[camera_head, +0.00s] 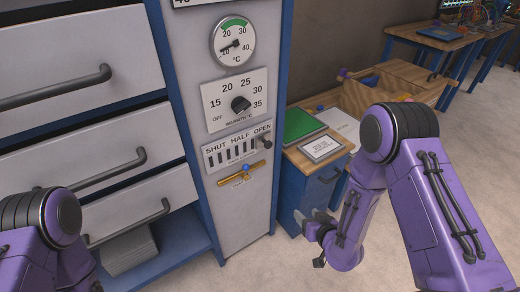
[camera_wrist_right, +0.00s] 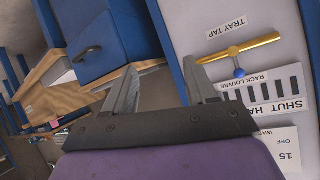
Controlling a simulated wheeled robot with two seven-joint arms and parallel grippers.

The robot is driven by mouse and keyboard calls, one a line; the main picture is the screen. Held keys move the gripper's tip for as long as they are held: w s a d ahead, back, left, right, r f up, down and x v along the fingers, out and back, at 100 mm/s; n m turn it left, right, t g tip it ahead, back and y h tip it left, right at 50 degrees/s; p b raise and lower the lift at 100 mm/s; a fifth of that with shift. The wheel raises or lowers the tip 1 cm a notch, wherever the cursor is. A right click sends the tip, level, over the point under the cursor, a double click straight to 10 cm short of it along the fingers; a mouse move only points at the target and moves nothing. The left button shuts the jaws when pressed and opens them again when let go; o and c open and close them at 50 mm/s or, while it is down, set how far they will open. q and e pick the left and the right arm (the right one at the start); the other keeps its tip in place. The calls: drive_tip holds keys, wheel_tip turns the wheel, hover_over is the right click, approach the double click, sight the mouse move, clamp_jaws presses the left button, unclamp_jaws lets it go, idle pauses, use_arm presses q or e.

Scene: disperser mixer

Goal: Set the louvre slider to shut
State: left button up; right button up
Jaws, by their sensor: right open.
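The louvre panel (camera_head: 228,152) is a pale plate with dark vertical slots, labelled SHUT, HALF and OPEN from left to right. Its dark slider knob (camera_head: 265,142) sits at the right end, under OPEN. In the right wrist view the louvre panel (camera_wrist_right: 262,97) appears upside down at the right, and the knob cannot be made out there; a finger overlaps that end. My right gripper (camera_head: 309,232) is low and to the right of the panel, apart from it. In the wrist view the right gripper (camera_wrist_right: 160,78) is open and empty. My left gripper is out of view.
A brass tray tap (camera_head: 240,174) is just below the louvre panel. The warmth dial (camera_head: 240,104) and a temperature gauge (camera_head: 232,43) are above it. Drawers with bar handles (camera_head: 120,170) are to the left. A blue cabinet (camera_head: 322,183) stands close to my right gripper.

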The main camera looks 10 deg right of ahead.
sight(269, 146)
drive_tip(key=w+a+r+n+t+y+b, duration=0.25)
drive_tip(key=w+r+n+t+y, duration=0.3)
drive_tip(key=w+r, duration=0.65)
drive_tip(key=shift+g, duration=0.25)
drive_tip(key=x, duration=0.3)
drive_tip(key=p+x, duration=0.1)
drive_tip(key=x, duration=0.2)
drive_tip(key=a+p+x, duration=0.1)
drive_tip(key=x, duration=0.3)
drive_tip(key=shift+s+r, duration=0.25)
drive_tip(key=shift+r, duration=0.1)
clamp_jaws()
drive_tip(key=shift+s, duration=0.1)
